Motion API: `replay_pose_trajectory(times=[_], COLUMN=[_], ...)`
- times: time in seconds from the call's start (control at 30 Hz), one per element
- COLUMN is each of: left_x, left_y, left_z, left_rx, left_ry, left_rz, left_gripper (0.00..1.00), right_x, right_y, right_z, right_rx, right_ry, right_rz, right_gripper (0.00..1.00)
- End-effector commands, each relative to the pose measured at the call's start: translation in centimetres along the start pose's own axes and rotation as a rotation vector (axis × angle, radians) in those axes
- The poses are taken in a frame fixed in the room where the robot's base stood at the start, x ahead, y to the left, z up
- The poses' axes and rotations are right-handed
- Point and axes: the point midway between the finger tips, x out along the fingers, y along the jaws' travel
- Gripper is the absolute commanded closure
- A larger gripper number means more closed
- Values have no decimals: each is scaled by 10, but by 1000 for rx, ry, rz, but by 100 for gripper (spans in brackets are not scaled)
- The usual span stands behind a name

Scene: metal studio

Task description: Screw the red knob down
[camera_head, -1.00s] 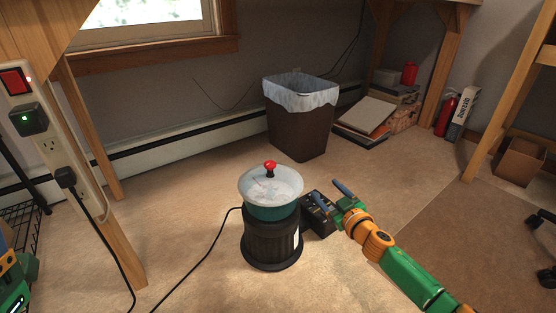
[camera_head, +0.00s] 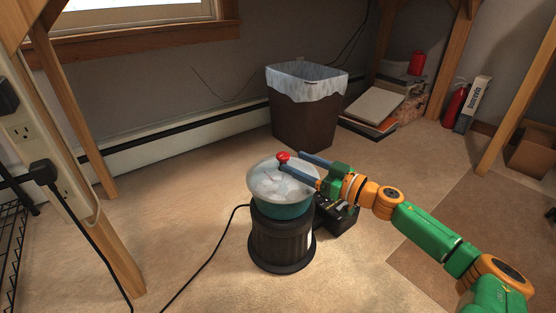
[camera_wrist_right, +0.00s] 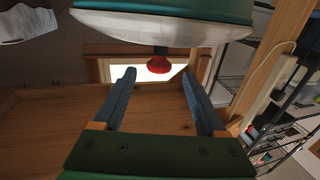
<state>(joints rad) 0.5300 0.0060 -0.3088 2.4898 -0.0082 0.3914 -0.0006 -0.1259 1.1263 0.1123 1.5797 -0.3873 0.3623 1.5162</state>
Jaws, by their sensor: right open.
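The red knob (camera_head: 283,156) sits on top of the clear domed lid (camera_head: 281,185) of a round teal-bowled machine (camera_head: 282,209) with a dark ribbed base. My right gripper (camera_head: 290,162) is open, with its blue-grey fingers reaching in from the right at the height of the knob. In the right wrist view the knob (camera_wrist_right: 159,64) hangs upside down on a short dark stem, ahead of and between the two open fingers (camera_wrist_right: 155,88). In the head view one finger tip is close to the knob; whether it touches I cannot tell. My left gripper is not in view.
A black box (camera_head: 336,216) stands right behind the machine's base. A lined waste bin (camera_head: 303,120) stands behind it. A wooden post and power strip (camera_head: 40,150) are at the left, with a cord on the floor. Floor in front is clear.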

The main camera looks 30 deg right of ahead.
Motion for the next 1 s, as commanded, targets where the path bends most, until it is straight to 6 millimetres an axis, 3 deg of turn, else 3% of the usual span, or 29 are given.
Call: replay_pose_trajectory(times=[0.03,0.4,0.87,1.0], left_x=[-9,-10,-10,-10], left_y=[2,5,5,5], left_z=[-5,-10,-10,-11], left_rx=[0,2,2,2], left_ry=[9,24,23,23], left_rz=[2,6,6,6], left_gripper=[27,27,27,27], right_x=[7,45,55,55], right_y=[1,2,1,1], right_z=[4,0,0,0], right_rx=[-7,-1,-3,-3], right_ry=[5,4,0,0], right_rz=[1,6,5,5], right_gripper=[26,26,26,64])
